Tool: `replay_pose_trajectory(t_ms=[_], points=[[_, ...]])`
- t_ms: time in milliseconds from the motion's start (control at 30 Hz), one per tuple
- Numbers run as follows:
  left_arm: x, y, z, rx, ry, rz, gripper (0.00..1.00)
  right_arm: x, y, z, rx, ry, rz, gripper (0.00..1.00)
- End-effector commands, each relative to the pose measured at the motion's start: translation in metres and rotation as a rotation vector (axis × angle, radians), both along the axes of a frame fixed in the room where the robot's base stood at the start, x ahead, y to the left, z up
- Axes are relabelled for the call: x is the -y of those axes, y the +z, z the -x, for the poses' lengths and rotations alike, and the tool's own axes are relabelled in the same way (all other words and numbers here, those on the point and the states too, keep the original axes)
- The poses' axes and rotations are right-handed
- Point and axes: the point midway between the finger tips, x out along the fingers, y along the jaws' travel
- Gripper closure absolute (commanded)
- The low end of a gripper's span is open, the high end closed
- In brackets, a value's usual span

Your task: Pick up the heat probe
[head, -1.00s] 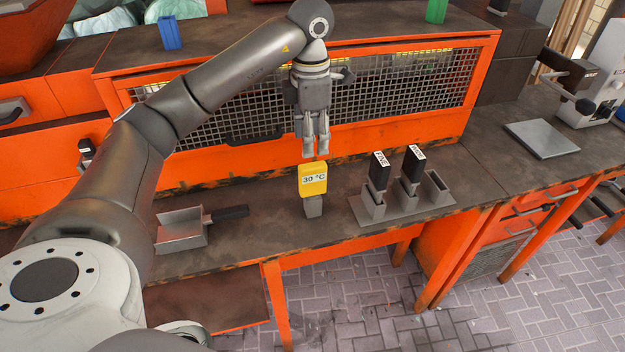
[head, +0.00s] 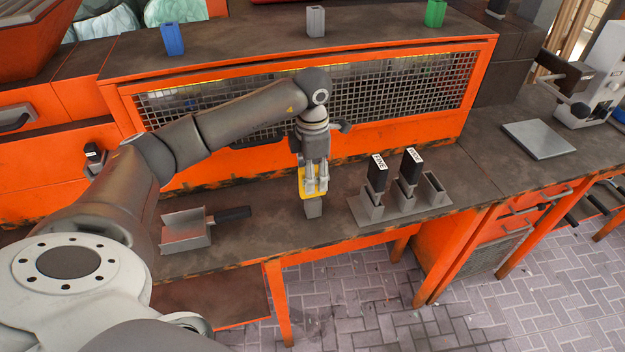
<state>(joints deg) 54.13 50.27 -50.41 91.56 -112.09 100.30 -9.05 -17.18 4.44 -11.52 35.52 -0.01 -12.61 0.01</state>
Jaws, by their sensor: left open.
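The heat probe (head: 302,183) is a yellow block that stands upright in a small grey holder (head: 313,207) near the front edge of the workbench. Its display read 30 °C in the earlier frame and is now mostly covered by my gripper. My left gripper (head: 317,190) points down at the probe, with its fingers at the probe's height and overlapping it in the head view. The fingers are open. I cannot tell whether they touch the probe. My right gripper is not in view.
A grey scoop (head: 186,230) with a black handle lies left of the probe. A grey rack (head: 400,204) with two black-handled tools stands to its right. A mesh-fronted orange unit (head: 400,95) rises behind. Blue (head: 172,39), grey (head: 315,21) and green (head: 435,13) blocks stand on top.

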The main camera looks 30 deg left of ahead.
Motion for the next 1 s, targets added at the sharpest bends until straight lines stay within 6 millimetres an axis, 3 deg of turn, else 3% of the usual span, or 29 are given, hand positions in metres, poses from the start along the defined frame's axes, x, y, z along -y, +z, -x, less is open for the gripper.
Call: replay_pose_trajectory(t_ms=[133,500,800,1000], points=[[0.000,0.000,0.000,0.000,0.000,0.000,0.53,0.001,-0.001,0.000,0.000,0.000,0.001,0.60],[0.000,0.000,0.000,0.000,0.000,0.000,1.00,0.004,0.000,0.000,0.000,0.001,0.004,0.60],[0.000,0.004,-0.001,0.003,0.001,0.000,1.00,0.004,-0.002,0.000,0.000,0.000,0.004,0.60],[0.000,0.033,-0.002,0.007,0.000,-0.001,1.00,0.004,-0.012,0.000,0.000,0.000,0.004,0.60]])
